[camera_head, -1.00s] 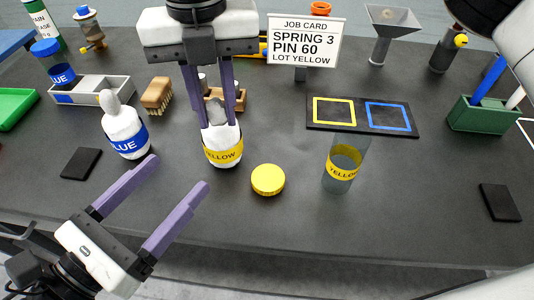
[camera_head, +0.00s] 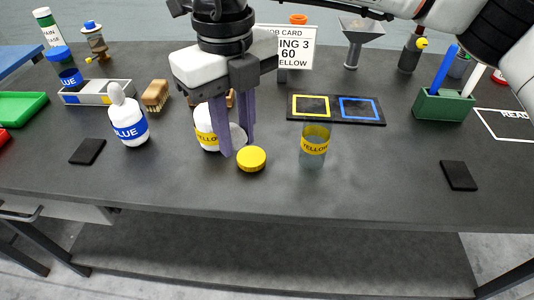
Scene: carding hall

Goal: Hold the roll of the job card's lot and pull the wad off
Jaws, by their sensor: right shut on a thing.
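The job card (camera_head: 292,48) is partly covered by my right arm; "LOT YELLOW" was readable on it a second ago. The white roll with the yellow label (camera_head: 206,138) stands on the table, partly behind my right gripper's fingers. My right gripper (camera_head: 233,146) points down just right of this roll, shut on a greyish wad (camera_head: 239,137) that shows between its fingers. The wad looks apart from the roll's top. My left gripper is out of view.
A yellow lid (camera_head: 251,159) lies close to my right fingertips. A clear jar with a yellow label (camera_head: 313,155) stands right of it. Behind are a mat with yellow and blue squares (camera_head: 335,119), a brush (camera_head: 155,96) and a grey tray (camera_head: 118,98).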

